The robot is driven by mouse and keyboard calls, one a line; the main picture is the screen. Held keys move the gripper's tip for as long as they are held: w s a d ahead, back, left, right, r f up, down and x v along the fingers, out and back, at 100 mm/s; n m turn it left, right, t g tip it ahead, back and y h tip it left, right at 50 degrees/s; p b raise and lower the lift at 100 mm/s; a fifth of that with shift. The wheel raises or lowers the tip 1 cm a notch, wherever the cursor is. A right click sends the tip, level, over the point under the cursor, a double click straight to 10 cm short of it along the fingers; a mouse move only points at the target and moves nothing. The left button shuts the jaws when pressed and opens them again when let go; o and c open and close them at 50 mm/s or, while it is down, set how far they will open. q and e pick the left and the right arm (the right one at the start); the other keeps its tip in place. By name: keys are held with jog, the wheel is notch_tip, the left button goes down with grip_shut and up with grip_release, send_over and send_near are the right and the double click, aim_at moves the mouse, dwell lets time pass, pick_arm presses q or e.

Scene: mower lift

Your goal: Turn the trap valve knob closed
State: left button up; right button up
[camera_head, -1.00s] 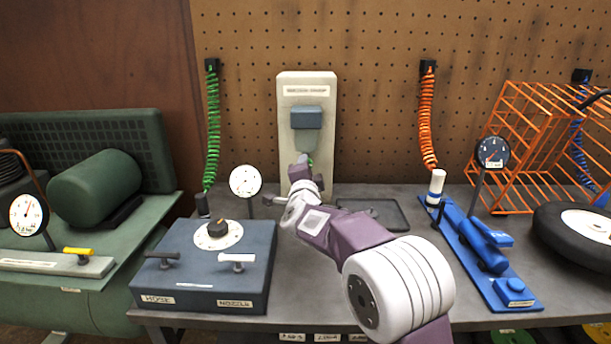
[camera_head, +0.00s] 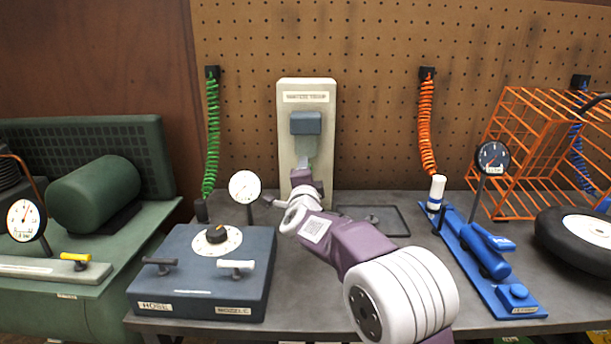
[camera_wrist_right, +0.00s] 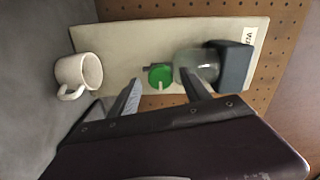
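The trap is a cream upright panel (camera_head: 320,97) with a grey-blue block (camera_head: 306,123) and a clear bowl (camera_head: 304,150) below it. The green valve knob (camera_wrist_right: 160,76) sits beside the clear bowl in the right wrist view. It is hidden behind my arm in the head view. My right gripper (camera_wrist_right: 159,86) is open, its two fingers pointing at the panel. The knob appears between the fingertips, with a gap on each side; I cannot tell how deep it lies between them. In the head view, my right gripper (camera_head: 305,178) is before the panel's lower part. My left gripper is not in view.
A white mug (camera_wrist_right: 78,75) stands beside the panel. A blue box with a dial (camera_head: 216,240), a round gauge (camera_head: 244,187) and a green hose (camera_head: 212,130) are to the left. A blue pump (camera_head: 480,250) and orange wire basket (camera_head: 530,140) are to the right.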

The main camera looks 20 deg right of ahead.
jog(key=v, duration=0.9)
jog(key=shift+s+r, duration=0.1)
